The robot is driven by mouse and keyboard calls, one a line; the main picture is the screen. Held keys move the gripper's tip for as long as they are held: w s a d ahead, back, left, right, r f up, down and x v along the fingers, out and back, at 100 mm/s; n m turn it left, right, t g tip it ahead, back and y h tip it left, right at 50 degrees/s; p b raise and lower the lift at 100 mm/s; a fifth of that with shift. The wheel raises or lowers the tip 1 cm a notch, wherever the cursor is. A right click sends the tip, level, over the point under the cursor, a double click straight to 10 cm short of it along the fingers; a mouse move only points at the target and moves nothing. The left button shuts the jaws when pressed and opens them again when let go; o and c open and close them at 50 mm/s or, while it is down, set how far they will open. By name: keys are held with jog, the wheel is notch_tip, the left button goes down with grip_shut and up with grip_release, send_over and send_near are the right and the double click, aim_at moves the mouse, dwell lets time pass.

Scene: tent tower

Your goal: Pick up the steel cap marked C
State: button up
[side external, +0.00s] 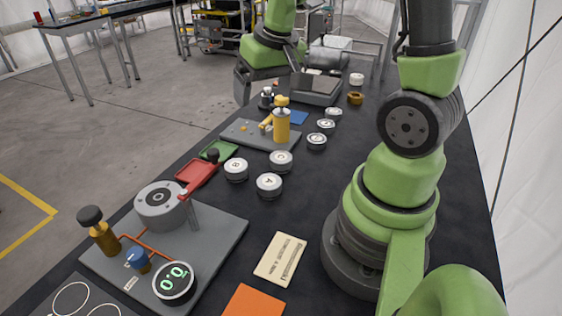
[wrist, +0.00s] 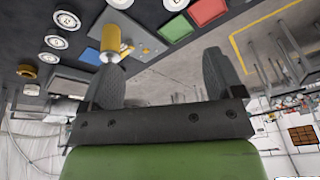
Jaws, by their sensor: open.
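Several round steel caps with white tops stand on the dark table. In the side external view, one cap is marked A (side external: 268,185) and one is marked B (side external: 235,170). A third cap (side external: 281,160) sits just behind them; its mark is too small to read, so I cannot tell whether it is C. More caps stand in a row farther back, including a near one (side external: 317,141), with marks I cannot read. My gripper (wrist: 167,60) is open and empty in the wrist view, away from the caps.
A yellow cylinder (side external: 282,125) stands on a grey plate beside the caps. A red tray (side external: 196,171) and a green tray (side external: 218,150) lie to the left. A gauge fixture (side external: 175,282) fills the front left. A label card (side external: 280,259) and orange square (side external: 252,301) lie in front.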

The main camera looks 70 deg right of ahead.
jog(key=d+f+g, duration=0.2)
jog(key=d+f, duration=0.3)
jog(key=f, duration=0.4)
send_over(281, 157)
jog(key=shift+m, duration=0.3)
jog(key=f, duration=0.5)
jog(key=shift+a+f, duration=0.15)
jog(key=shift+a, duration=0.05)
jog(key=shift+s+d+f, duration=0.1)
jog(key=shift+d+f, duration=0.1)
jog(key=shift+f, duration=2.65)
jog(key=shift+c, duration=0.3)
jog(key=c, duration=1.1)
